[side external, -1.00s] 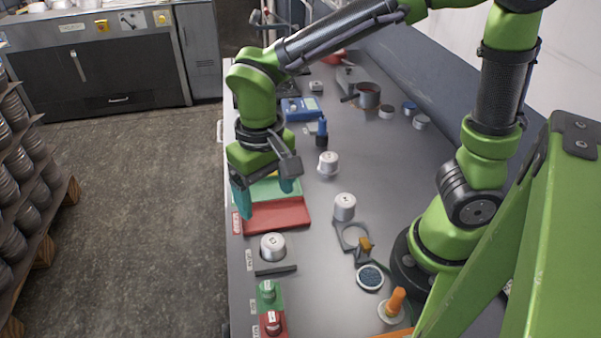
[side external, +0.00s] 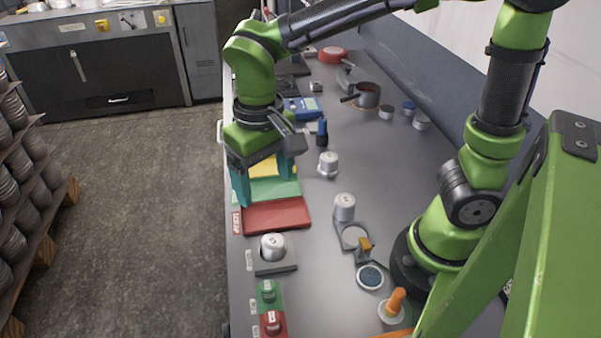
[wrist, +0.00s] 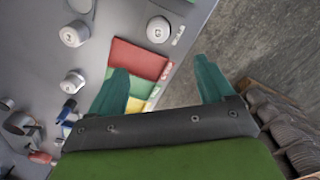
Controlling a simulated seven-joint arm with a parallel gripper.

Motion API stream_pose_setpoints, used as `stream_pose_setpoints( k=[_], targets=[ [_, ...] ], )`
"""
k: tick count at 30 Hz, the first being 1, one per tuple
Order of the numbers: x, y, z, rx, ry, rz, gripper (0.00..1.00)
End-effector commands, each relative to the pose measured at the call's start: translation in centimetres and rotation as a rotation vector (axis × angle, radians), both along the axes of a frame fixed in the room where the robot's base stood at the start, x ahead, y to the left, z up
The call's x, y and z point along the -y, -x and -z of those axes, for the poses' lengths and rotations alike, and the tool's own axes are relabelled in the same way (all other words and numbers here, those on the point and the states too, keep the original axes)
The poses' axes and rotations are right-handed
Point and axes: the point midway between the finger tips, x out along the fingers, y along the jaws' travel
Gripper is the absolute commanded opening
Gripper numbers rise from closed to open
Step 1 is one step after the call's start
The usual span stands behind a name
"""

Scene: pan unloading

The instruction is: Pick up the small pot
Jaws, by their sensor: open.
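A small dark reddish pot (side external: 368,96) with a dark handle pointing left stands on the far half of the bench, right of centre in the side view. What looks like the same pot shows at the left edge of the wrist view (wrist: 18,123). A red pan (side external: 333,55) stands farther back. My gripper (side external: 265,186) is open and empty, with teal fingers pointing down above the coloured boards near the left bench edge. It is well apart from the pot. In the wrist view, both fingers of my gripper (wrist: 160,66) are spread, with nothing between them.
Red (side external: 277,216), green and yellow boards lie under my gripper. A blue device (side external: 302,108), a blue-black bottle (side external: 322,132) and a metal canister (side external: 328,163) stand between my gripper and the pot. Small containers (side external: 421,122) stand right of the pot. A wall borders the right side.

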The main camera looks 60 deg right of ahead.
Motion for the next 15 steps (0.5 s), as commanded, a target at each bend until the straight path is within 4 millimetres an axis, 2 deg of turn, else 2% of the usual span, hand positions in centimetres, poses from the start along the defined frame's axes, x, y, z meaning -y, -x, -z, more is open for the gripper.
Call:
stream_pose_setpoints(
  k=[4,8,11,15],
  targets=[
    [0.5,-0.1,-0.3,-0.001,-0.017,-0.167,0.81],
    [0.7,-0.1,0.1,-0.001,-0.024,-0.262,0.81],
    [0.6,0.0,1.6,-0.005,-0.024,-0.274,0.81],
    [0.6,0.0,4.7,-0.006,-0.023,-0.272,0.81]
  ],
)
